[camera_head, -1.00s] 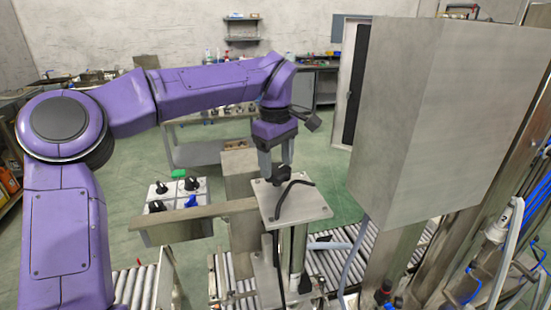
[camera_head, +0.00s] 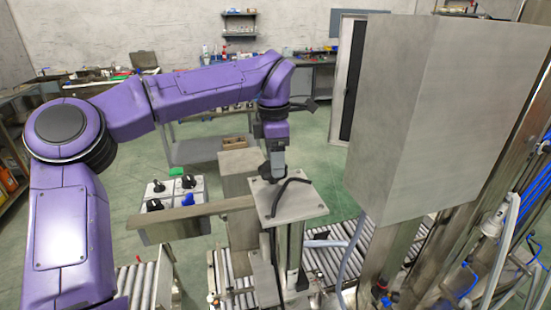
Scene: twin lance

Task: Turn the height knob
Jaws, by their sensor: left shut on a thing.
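The height knob (camera_head: 267,172) is a small black knob on top of a square metal plate (camera_head: 303,204) that crowns a post. My left gripper (camera_head: 272,168) comes down from above and its fingers are shut on the knob, hiding part of it. A black bent cable or handle (camera_head: 290,184) curves over the plate beside the knob. My right gripper is not in view.
A large grey metal box (camera_head: 410,120) stands close on the right. A panel (camera_head: 180,192) with several black knobs and a blue one sits left of the post. A metal bar (camera_head: 190,212) and roller conveyors (camera_head: 325,262) lie below.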

